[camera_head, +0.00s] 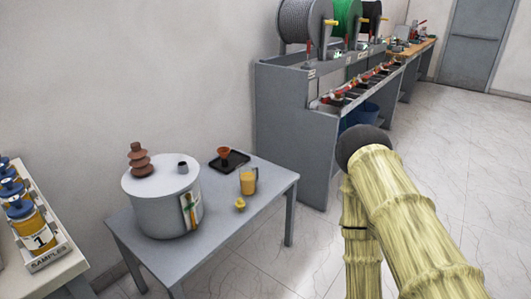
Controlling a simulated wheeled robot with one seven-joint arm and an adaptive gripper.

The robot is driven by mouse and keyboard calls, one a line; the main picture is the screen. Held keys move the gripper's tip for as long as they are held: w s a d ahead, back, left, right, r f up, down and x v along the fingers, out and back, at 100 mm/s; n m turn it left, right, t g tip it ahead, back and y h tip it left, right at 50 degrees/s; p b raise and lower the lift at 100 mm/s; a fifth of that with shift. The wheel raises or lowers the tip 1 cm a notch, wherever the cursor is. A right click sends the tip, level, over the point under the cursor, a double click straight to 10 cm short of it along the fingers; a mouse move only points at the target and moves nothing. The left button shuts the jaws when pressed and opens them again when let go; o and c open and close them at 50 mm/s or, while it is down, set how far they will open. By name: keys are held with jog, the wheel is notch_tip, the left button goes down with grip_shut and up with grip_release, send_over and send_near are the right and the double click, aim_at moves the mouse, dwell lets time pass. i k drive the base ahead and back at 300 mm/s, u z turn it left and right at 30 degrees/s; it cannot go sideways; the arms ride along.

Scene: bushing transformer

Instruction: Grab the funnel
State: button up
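A small orange-brown funnel (223,153) stands in a black tray (239,158) at the back right of the grey table (270,186). Its wide mouth faces up. My arm shows at the right, in a pale yellow cover with a dark rounded joint, well apart from the funnel. My gripper is not in view, so its state and any hold are hidden.
A grey-white transformer tank (165,214) with a brown ribbed bushing (139,160) stands left of the tray. A yellow-filled jug (248,182) and a small yellow piece (240,205) are in front of the tray. A grey workbench (286,105) stands behind at right.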

aim_at(224, 157)
jog(key=u, duration=0.05)
jog(key=i, duration=1.05)
jog(key=u, duration=0.9)
